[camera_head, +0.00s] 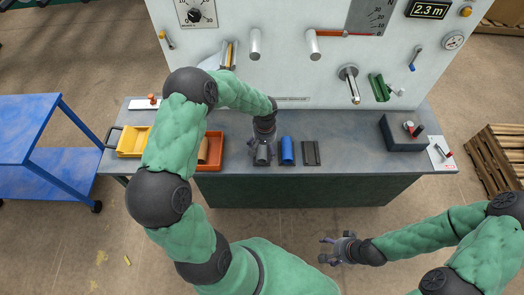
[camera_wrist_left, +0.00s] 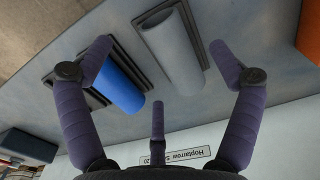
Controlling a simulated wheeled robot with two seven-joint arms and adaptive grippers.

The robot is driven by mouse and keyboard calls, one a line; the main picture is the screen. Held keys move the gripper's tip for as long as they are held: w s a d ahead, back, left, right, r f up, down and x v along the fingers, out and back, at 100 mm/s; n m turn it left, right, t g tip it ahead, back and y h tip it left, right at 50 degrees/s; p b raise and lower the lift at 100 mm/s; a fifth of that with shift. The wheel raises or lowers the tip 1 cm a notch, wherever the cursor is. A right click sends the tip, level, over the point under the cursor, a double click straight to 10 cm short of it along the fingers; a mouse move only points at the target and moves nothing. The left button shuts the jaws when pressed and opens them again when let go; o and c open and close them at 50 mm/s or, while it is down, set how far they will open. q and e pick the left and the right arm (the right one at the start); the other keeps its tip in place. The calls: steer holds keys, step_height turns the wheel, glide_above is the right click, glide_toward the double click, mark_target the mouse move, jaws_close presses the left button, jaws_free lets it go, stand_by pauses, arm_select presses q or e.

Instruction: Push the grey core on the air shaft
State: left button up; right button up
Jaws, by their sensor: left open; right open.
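The grey core (camera_head: 262,154) lies in a dark holder on the bench in the head view. It also shows in the left wrist view (camera_wrist_left: 174,48). My left gripper (camera_head: 263,143) is just above the grey core. In the wrist view its fingers (camera_wrist_left: 160,62) are spread wide, with the core beyond them and nothing held. My right gripper (camera_head: 331,249) is open and empty in front of the bench at the lower right. Grey cylinders (camera_head: 254,43) (camera_head: 313,42) and a flanged metal shaft (camera_head: 350,87) stick out of the panel; I cannot tell which is the air shaft.
A blue core (camera_head: 287,151) lies close to the right of the grey one, then an empty holder (camera_head: 311,153). An orange tray (camera_head: 210,165) and yellow bin (camera_head: 133,140) stand left. A dark box (camera_head: 402,134) stands right. The bench between holder and box is clear.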

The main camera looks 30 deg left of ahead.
mark_target(264, 151)
arm_select(q)
steer(key=f, duration=0.1)
steer(key=f+b, duration=0.1)
steer(key=f, duration=0.3)
steer(key=shift+w+a+f+b, duration=0.1)
steer(key=shift+w+a+b, duration=0.2)
steer(key=shift+w, duration=0.1)
steer(key=c, duration=1.2)
